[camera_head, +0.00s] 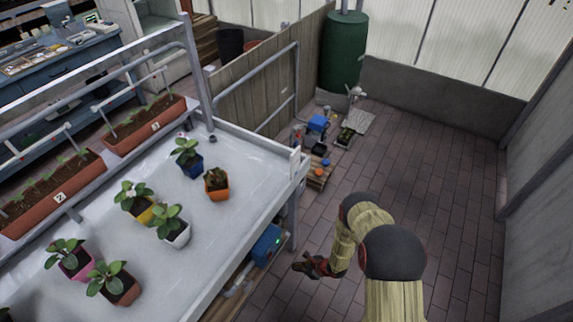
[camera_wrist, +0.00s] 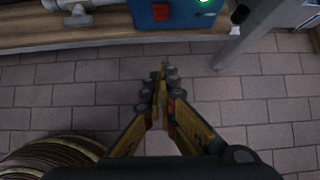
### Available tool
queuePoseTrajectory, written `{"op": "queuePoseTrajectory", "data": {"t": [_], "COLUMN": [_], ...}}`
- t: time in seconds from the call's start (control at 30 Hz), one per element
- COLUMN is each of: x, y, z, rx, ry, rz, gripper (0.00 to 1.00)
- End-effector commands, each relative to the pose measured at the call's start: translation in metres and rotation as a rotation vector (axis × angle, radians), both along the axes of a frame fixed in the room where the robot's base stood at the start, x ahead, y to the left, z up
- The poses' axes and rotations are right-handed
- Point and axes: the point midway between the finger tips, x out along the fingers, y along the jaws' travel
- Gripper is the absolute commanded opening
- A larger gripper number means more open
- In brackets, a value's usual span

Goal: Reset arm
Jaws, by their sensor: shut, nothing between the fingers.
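My gripper (camera_head: 312,266) is at the end of my bent arm, low in the head view, to the right of the white bench's edge and above the paved floor (camera_head: 450,170). In the wrist view my gripper (camera_wrist: 163,75) points ahead over the brick paving (camera_wrist: 60,105). Its yellow and black fingers meet at the tips and hold nothing. A low wooden shelf (camera_wrist: 100,37) lies beyond the fingertips, apart from them.
A white bench (camera_head: 245,165) holds several potted plants. A blue box (camera_head: 268,243) sits on the shelf under it; it also shows in the wrist view (camera_wrist: 178,12). A bench leg (camera_wrist: 238,45) stands nearby. A green barrel (camera_head: 343,50) stands behind. The floor at right is clear.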

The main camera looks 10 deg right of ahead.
Motion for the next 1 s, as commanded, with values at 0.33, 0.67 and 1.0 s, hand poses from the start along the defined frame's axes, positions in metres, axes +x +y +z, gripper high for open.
{"op": "queuePoseTrajectory", "data": {"t": [0.33,0.67,1.0], "x": [-0.039,-0.095,-0.101], "y": [0.023,0.059,0.045], "z": [0.004,0.101,0.277], "rx": [0.043,0.127,0.069], "ry": [0.026,0.002,-0.154], "rz": [0.139,0.615,1.144], "gripper": [0.00,0.00,0.00]}}
